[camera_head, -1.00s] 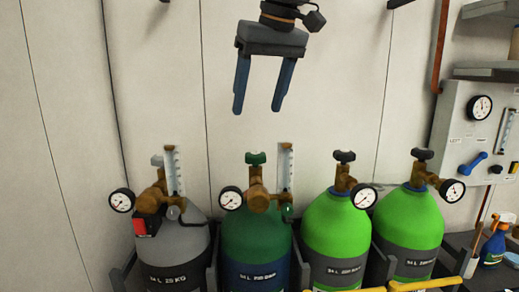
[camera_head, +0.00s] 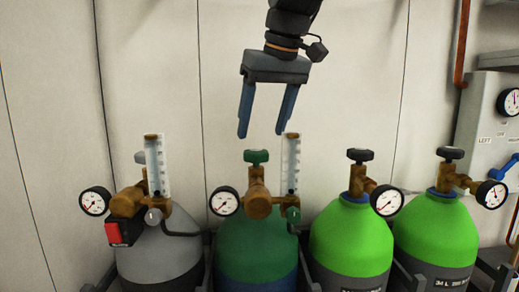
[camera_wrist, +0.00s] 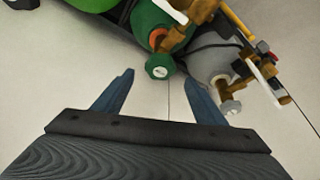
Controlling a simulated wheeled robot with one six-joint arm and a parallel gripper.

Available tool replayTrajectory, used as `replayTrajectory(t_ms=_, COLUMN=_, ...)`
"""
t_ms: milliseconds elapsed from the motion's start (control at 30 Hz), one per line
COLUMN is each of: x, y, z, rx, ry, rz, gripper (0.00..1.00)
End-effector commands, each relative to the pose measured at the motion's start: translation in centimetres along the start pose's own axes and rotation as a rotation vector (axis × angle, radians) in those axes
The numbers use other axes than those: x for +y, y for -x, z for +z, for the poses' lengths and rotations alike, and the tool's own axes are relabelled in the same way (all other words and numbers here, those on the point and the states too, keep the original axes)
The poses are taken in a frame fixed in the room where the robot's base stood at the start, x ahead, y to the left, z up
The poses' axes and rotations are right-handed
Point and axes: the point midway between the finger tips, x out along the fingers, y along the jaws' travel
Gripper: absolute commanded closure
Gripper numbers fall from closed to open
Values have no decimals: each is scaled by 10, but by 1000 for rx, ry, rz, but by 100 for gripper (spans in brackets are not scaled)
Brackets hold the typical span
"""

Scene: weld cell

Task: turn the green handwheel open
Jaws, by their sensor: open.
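The green handwheel (camera_head: 256,156) sits on top of the brass valve of the dark green cylinder (camera_head: 240,240). It also shows in the wrist view (camera_wrist: 160,64), above the space between my fingers. My gripper (camera_head: 262,134) is open and empty, with its two blue fingers pointing down. In the head view the fingertips are just above the handwheel, one to each side of it in the picture. I cannot tell the gap in depth, and I see no contact. In the wrist view my gripper (camera_wrist: 160,95) has its fingers spread apart.
A flowmeter tube (camera_head: 291,162) stands close right of the handwheel. A grey cylinder (camera_head: 160,245) with gauge and tube is to the left. Two bright green cylinders (camera_head: 350,240) (camera_head: 435,235) with black handwheels are to the right. A wall panel (camera_head: 490,120) is at far right.

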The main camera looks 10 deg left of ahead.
Motion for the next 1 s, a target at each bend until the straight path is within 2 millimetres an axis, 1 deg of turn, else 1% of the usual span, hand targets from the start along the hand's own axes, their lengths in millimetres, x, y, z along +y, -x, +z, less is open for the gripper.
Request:
replayTrajectory(t_ms=33, x=-1, y=-8, z=1, rx=-5, ry=0, rz=-1, gripper=35)
replayTrajectory(t_ms=200, x=-1, y=-34, z=1, rx=-5, ry=0, rz=-1, gripper=35)
replayTrajectory(t_ms=300, x=0, y=-47, z=1, rx=-4, ry=-1, rz=0, gripper=35)
replayTrajectory(t_ms=400, x=0, y=-55, z=1, rx=-3, ry=-2, rz=0, gripper=35)
replayTrajectory(t_ms=533, x=2, y=-60, z=1, rx=-1, ry=-3, rz=1, gripper=35)
replayTrajectory(t_ms=767, x=2, y=-61, z=1, rx=-1, ry=-3, rz=1, gripper=35)
replayTrajectory(t_ms=1000, x=2, y=-61, z=1, rx=-1, ry=-3, rz=1, gripper=76)
